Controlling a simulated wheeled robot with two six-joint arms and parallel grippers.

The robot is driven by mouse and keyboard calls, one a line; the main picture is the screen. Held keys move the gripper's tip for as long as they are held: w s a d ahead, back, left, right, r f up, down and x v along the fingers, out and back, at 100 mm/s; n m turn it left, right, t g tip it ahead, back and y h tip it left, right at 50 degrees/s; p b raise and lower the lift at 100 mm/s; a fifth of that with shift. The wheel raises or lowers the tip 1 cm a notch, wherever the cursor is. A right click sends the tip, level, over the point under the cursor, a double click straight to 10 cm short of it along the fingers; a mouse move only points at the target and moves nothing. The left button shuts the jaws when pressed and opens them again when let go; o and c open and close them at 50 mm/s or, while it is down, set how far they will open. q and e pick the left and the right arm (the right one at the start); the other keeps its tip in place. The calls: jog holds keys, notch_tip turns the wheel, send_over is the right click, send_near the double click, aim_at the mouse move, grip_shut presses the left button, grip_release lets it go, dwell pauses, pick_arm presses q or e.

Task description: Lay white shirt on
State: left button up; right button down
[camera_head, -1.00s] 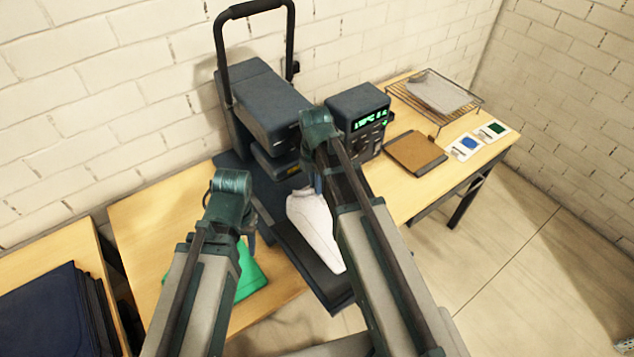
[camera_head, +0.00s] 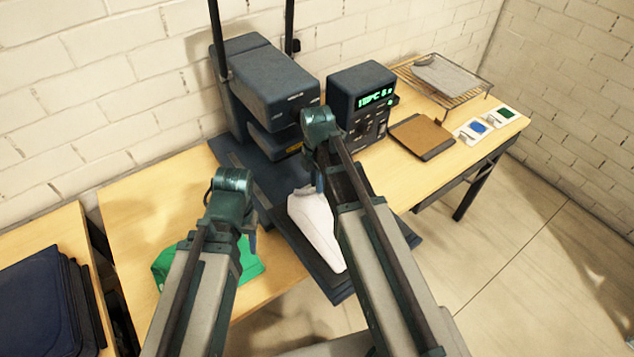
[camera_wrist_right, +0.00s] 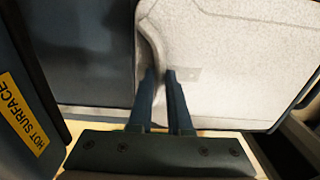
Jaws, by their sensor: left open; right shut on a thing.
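The white shirt (camera_head: 313,222) lies over the dark lower platen (camera_head: 352,291) of the heat press, partly hidden by my right arm. In the right wrist view the shirt (camera_wrist_right: 235,65) is a flat white panel with a raised fold at its left edge. My right gripper (camera_wrist_right: 160,75) is shut on that fold; its fingertips are mostly hidden in the head view. My left gripper (camera_head: 248,238) is open, left of the shirt and near a green cloth (camera_head: 172,262) on the table. It appears empty, though its fingers are partly hidden.
The press's upper head (camera_head: 270,80) is raised, close beside my right gripper. A "HOT SURFACE" label (camera_wrist_right: 22,113) shows in the wrist view. Dark folded garments (camera_head: 45,300) lie at left.

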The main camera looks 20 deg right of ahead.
dwell(0.3)
jog(key=c, duration=0.8)
grip_release()
jog(key=shift+o, duration=0.2)
notch_tip(320, 180, up, 14)
jog(key=p, duration=1.4)
jog(key=shift+f, duration=0.1)
jog(key=s+a+f+m+b, duration=0.3)
jog(key=s+a+m, duration=0.2)
jog(key=s+m, duration=0.2)
jog(key=s+a+f+m+h+b, duration=0.1)
jog(key=s+a+f+m+b, duration=0.2)
jog(key=m, duration=0.8)
jog(key=s+a, duration=0.2)
jog(key=s, duration=0.2)
jog(key=shift+s+a, duration=0.15)
jog(key=shift+a, duration=0.1)
